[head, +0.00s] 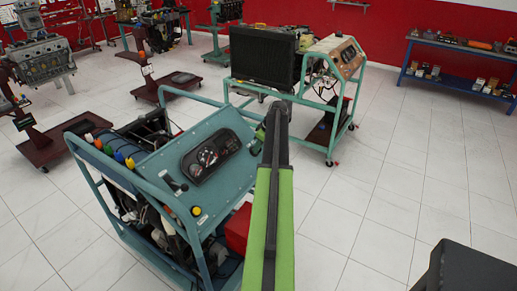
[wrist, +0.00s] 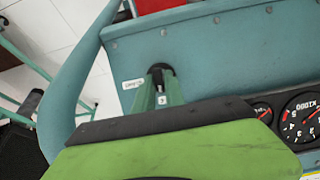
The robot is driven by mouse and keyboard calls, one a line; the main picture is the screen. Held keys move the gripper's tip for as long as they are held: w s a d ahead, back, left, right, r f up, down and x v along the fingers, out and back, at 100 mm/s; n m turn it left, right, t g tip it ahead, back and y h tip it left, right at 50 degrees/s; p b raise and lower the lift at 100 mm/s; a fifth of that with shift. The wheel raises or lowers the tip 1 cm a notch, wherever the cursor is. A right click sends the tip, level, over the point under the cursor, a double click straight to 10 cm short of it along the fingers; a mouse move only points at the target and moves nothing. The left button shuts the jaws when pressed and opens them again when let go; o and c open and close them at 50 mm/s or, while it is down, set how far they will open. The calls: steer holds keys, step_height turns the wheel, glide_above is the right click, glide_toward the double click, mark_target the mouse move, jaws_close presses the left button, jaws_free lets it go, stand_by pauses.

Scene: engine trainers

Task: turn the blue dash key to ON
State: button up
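The teal engine trainer stand (head: 222,116) has a sloping dash panel with a dark gauge cluster (head: 211,156). In the wrist view, gauges (wrist: 301,116) show at the right of the panel. My gripper (wrist: 160,88) points at the panel, its two fingers on either side of a small silver part at a dark round switch (wrist: 160,70). A small white label (wrist: 132,84) is left of it. I see no clear blue key; the fingers cover most of this spot. I cannot tell whether they touch or clamp the part. In the head view my arm hides the panel's right edge.
A second trainer with a black radiator (head: 264,57) and a tan panel (head: 338,54) stands behind. Engines on dark red stands are at the back left. A blue shelf (head: 458,82) stands by the red wall.

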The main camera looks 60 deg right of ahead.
jaws_close()
steer(key=shift+m, duration=0.4)
steer(key=m+y, duration=0.1)
steer(key=m, duration=0.2)
steer(key=shift+d+f+b, duration=0.1)
steer(key=shift+d+b, duration=0.1)
steer(key=shift+b, duration=0.1)
steer(key=m, duration=0.2)
steer(key=m+y+b, duration=0.1)
steer(key=shift+s+m+t+y, duration=0.15)
steer(key=shift+m+t+y, duration=0.15)
steer(key=shift+m+t, duration=0.1)
steer(key=shift+m, duration=0.3)
steer(key=o, duration=0.5)
jaws_free()
